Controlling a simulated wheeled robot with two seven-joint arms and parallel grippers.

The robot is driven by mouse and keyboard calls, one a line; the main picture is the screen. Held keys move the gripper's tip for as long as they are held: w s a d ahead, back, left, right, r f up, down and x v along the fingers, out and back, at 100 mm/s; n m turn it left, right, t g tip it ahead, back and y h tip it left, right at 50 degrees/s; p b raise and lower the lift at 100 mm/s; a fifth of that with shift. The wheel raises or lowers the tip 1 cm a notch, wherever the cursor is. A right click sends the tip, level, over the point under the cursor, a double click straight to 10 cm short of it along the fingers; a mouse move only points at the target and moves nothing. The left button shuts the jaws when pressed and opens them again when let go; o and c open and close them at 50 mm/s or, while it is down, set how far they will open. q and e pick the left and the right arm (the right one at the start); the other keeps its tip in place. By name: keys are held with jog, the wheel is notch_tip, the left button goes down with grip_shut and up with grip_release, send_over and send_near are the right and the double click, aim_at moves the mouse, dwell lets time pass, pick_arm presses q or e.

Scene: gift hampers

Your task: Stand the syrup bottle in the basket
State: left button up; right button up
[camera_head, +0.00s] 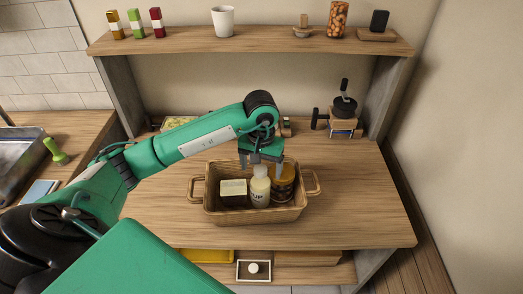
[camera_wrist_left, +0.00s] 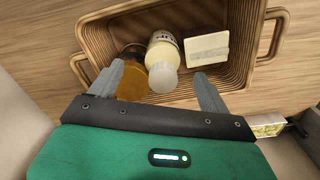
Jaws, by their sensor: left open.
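The syrup bottle (camera_head: 260,193), cream with a pale cap and a partly readable label, stands in the wicker basket (camera_head: 228,217) between a box and an amber jar. It also shows in the left wrist view (camera_wrist_left: 162,52), cap towards the camera. My left gripper (camera_head: 261,170) is open just above and behind the bottle. In the left wrist view its fingers (camera_wrist_left: 160,84) are spread to either side of the cap with gaps, holding nothing. The bottle's base is hidden by the basket wall. My right gripper is not in view.
In the basket, a cream-topped dark box (camera_head: 233,190) is left of the bottle and the amber jar (camera_head: 284,187) is right. A dark grinder-like item (camera_head: 345,108) stands at the back right. The tabletop (camera_head: 360,205) right of the basket is clear. A shelf (camera_head: 270,40) spans above.

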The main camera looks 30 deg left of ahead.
pick_arm(q)
notch_tip(320, 180, up, 10)
jog(key=b, duration=0.2)
jog(key=shift+s+f, duration=0.15)
jog(key=shift+f, duration=0.1)
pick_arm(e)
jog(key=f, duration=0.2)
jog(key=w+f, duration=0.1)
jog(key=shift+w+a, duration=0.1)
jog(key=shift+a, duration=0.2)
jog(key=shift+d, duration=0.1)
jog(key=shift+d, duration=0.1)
